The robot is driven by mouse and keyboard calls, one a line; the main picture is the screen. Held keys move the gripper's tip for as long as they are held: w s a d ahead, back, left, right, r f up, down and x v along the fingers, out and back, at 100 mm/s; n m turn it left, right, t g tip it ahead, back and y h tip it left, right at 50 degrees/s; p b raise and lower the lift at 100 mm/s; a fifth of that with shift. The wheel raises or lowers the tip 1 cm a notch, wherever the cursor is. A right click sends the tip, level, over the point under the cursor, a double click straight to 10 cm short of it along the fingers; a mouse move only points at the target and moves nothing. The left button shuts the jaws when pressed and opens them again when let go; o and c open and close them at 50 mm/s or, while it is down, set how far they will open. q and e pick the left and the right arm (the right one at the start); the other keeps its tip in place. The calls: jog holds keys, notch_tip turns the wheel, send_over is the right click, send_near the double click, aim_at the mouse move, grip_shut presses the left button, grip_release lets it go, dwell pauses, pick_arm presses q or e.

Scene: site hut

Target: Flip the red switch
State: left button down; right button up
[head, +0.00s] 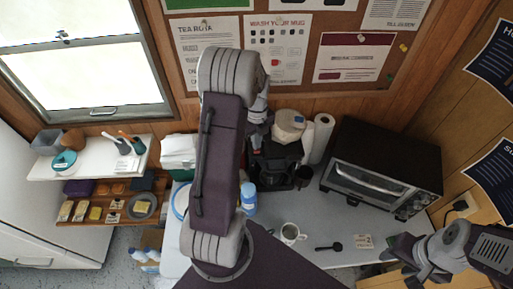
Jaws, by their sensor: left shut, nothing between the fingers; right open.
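I cannot make out a red switch in the head view; it may be hidden or too small to see. A black coffee maker (274,170) stands on the counter at the back, partly behind my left arm. My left gripper (258,138) is shut and empty, at the top of the coffee maker; I cannot tell if it touches it. My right gripper (408,262) is open and empty at the lower right, by the counter's right end. A wall socket (461,206) with a dark plug is on the right wall.
A black toaster oven (383,165) fills the counter's back right. A paper towel roll (320,138) stands beside the coffee maker. A mug (290,233), a black scoop (330,246) and a small card (364,241) lie in front. A blue-capped bottle (249,200) is beside my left arm.

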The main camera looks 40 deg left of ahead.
pick_arm(q)
jog(key=shift+f+b, duration=0.5)
jog(key=shift+f, duration=0.3)
notch_tip(320, 180, up, 7)
jog(key=p, duration=0.6)
dwell(0.4)
